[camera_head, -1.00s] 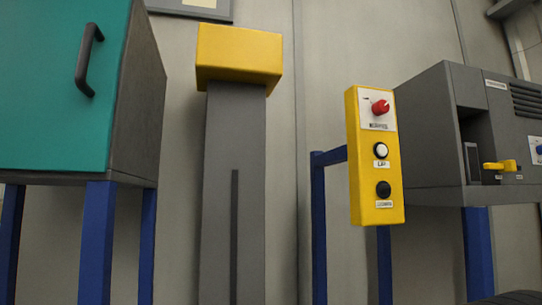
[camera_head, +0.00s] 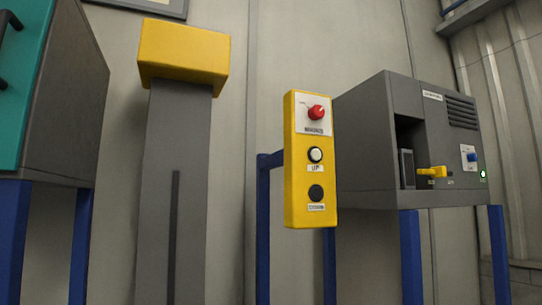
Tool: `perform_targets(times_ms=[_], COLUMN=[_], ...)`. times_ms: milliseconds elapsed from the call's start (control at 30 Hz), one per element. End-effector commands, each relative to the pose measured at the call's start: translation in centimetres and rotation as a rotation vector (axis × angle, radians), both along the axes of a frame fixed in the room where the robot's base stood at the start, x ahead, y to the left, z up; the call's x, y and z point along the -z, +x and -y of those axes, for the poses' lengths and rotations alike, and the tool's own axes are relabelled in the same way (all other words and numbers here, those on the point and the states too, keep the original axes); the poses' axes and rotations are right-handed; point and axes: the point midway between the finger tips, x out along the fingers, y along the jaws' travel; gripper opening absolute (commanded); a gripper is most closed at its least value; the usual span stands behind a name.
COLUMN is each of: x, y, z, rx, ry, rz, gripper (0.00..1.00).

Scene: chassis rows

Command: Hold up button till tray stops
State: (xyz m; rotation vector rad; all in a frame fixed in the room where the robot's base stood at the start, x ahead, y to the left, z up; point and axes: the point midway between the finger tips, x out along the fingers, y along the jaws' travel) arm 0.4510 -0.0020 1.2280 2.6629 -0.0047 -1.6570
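A yellow control box (camera_head: 293,185) is mounted on a blue post in the middle of the head view. It carries a red knob (camera_head: 316,113) at the top, a white button (camera_head: 315,155) with a small label that looks like "UP" or "LIFT" below it, and a black button (camera_head: 316,193) with a label at the bottom. No tray can be made out. A grey column (camera_head: 160,170) with a yellow block (camera_head: 185,52) on top stands left of the box. My gripper is not in view.
A grey machine (camera_head: 365,140) on blue legs stands right of the control box, with a yellow lever (camera_head: 431,172), a blue knob (camera_head: 472,157) and a lit green light (camera_head: 483,174). A teal-doored cabinet (camera_head: 75,110) on blue legs stands at the left. A corrugated wall is behind.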

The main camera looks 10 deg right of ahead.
Motion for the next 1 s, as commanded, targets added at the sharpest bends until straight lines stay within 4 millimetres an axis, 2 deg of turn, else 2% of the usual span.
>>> perform_targets(times_ms=[400, 700, 1000], x=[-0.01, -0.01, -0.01], y=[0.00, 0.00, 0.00], z=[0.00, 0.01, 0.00], rx=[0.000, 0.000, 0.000], ry=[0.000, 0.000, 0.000], rz=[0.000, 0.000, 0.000], gripper=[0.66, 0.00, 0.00])
